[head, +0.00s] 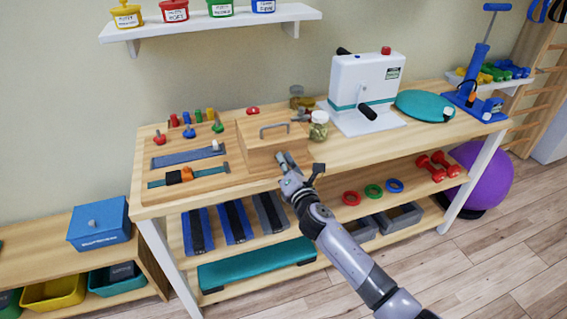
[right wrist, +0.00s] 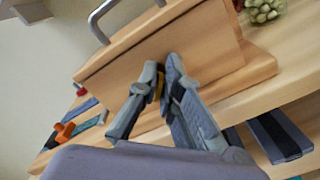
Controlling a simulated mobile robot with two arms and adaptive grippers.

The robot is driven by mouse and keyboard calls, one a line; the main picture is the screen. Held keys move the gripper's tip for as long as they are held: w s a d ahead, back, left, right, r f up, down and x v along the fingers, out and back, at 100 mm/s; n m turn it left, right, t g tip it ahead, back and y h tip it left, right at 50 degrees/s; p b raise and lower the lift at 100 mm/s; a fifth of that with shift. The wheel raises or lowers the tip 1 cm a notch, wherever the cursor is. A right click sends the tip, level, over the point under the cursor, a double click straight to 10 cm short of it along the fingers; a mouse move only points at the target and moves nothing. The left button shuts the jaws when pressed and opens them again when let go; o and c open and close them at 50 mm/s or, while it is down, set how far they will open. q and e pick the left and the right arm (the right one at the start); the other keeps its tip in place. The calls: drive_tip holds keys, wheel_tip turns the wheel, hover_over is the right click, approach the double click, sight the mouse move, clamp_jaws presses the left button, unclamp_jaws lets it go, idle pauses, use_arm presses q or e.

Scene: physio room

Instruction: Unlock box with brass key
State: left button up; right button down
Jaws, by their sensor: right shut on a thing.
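The wooden box (head: 262,160) stands on the upper bench top, with a grey metal handle (head: 274,129) on its lid. The lid looks closed. In the right wrist view the box's front face (right wrist: 165,58) fills the space ahead of my right gripper. My right gripper (head: 285,160) is at the front of the box, its fingertips (right wrist: 165,72) close to or touching that face. It is shut on the brass key (right wrist: 159,86), of which only a small yellowish bit shows between the fingers. The lock is hidden behind the fingers. My left gripper is out of view.
Left of the box is a wooden board with coloured pegs (head: 190,131) and straps (head: 188,157). A glass jar (head: 319,126) and a white crank machine (head: 366,88) stand to its right. A shelf (head: 210,25) hangs above. The bench front edge lies below the gripper.

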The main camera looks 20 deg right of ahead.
drive_tip(key=m, duration=0.3)
drive_tip(key=shift+f+m, duration=0.15)
drive_tip(key=shift+m, duration=0.15)
drive_tip(key=shift+d+f+m+b, duration=0.1)
drive_tip(key=shift+m+b, duration=0.25)
drive_tip(key=shift+m, duration=1.35)
drive_tip(key=c, duration=1.8)
unclamp_jaws()
drive_tip(key=s, duration=1.2)
drive_tip(key=shift+d, duration=0.2)
